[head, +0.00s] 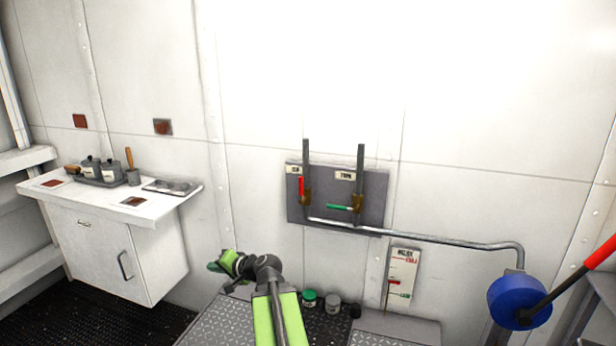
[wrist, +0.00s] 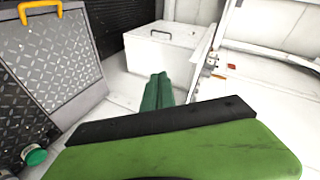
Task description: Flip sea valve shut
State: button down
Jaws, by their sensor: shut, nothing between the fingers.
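A grey valve panel (head: 375,200) is on the far wall with two upright pipes. The left valve has a red lever (head: 301,188) that stands upright along its pipe, under a small label that seems to read SEA. The right valve has a green lever (head: 339,207) that lies level across its pipe, under a second label. My gripper (head: 215,266) is left of and below the panel, well apart from both levers. Its green fingers are together and empty, and they also show in the wrist view (wrist: 157,92). The valves are not seen in the wrist view.
A pipe (head: 430,238) runs right to a blue pump (head: 518,303) with a red-tipped handle (head: 602,254). A gauge plate (head: 403,275) hangs below the panel. Jars (head: 310,298) stand on the low ledge. A white cabinet (head: 120,245) stands left. The wall between gripper and panel looks clear.

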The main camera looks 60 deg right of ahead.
jog(key=s+d+r+m+h+p, duration=0.1)
jog(key=s+d+r+m+h, duration=0.3)
jog(key=s+d, duration=0.3)
jog(key=s+d+r+m+h+p, duration=0.1)
jog(key=s+d+r+m+h, duration=0.3)
jog(key=d, duration=0.7)
jog(key=s+d+r+m+h+p, duration=0.2)
jog(key=s+d+r+m+h, duration=0.2)
jog(key=s+d+r, duration=0.3)
jog(key=s+d+m, duration=0.1)
jog(key=s+d, duration=0.2)
jog(key=s, duration=0.2)
jog(key=shift+s+r, duration=0.15)
jog(key=shift+s, duration=0.1)
jog(key=shift+w, duration=0.1)
